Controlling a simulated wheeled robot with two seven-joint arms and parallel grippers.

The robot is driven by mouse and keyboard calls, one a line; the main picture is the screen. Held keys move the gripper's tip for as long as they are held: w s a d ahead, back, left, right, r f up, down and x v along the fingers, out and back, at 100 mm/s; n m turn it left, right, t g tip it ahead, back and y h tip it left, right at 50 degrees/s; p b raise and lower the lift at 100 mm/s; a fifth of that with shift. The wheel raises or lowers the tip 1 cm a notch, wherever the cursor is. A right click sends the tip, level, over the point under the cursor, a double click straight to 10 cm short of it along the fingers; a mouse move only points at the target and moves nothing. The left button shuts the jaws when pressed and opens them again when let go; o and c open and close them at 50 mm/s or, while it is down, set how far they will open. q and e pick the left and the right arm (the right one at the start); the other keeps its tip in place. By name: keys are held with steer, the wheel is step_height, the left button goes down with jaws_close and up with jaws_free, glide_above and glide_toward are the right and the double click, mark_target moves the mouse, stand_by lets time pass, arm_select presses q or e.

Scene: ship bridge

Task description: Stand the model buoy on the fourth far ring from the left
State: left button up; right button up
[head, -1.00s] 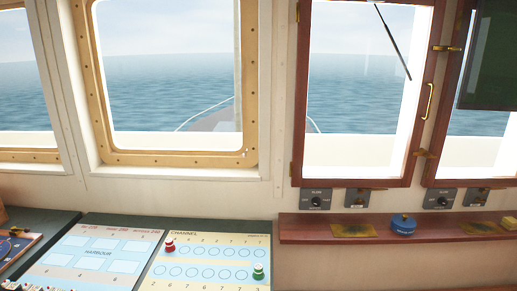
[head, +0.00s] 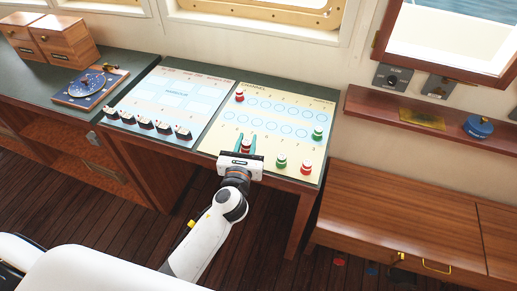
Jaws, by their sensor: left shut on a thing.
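The yellow channel chart (head: 225,138) lies on the desk, with two rows of blue rings. The fourth far ring from the left (head: 293,111) looks bare. My left gripper (head: 246,145) reaches over the chart's near edge, its green fingers shut on a model buoy (head: 246,144) that shows red between them. The fingers and palm hide most of it, and I cannot tell whether its base touches the chart. A red buoy (head: 239,95) stands at the far left corner and a green one (head: 318,133) at the right. My right gripper is not in view.
A green buoy (head: 281,161) and another red buoy (head: 306,168) stand on the near edge, right of my gripper. The harbour chart (head: 160,100) with several small dark-and-white blocks lies left. A shelf (head: 400,112) with a blue round object (head: 478,127) is at right.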

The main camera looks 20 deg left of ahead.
arm_select(q)
steer(key=w, duration=0.1)
steer(key=w+d, duration=0.1)
steer(key=w, duration=0.1)
steer(key=w+r, duration=0.1)
steer(key=w, duration=0.1)
steer(key=shift+w+d+r+p, duration=0.1)
steer(key=shift+w+d+p, duration=0.15)
steer(key=shift+p, duration=0.15)
step_height(320, 180, down, 10)
steer(key=b, duration=0.4)
steer(key=shift+r, duration=0.2)
steer(key=shift+f+b, duration=0.1)
steer(key=shift+b, duration=0.25)
steer(key=o, duration=0.9)
steer(key=shift+o, duration=0.2)
steer(key=shift+f, duration=0.1)
steer(key=s+d+b, duration=0.2)
steer(key=s, duration=1)
steer(key=shift+r, duration=0.35)
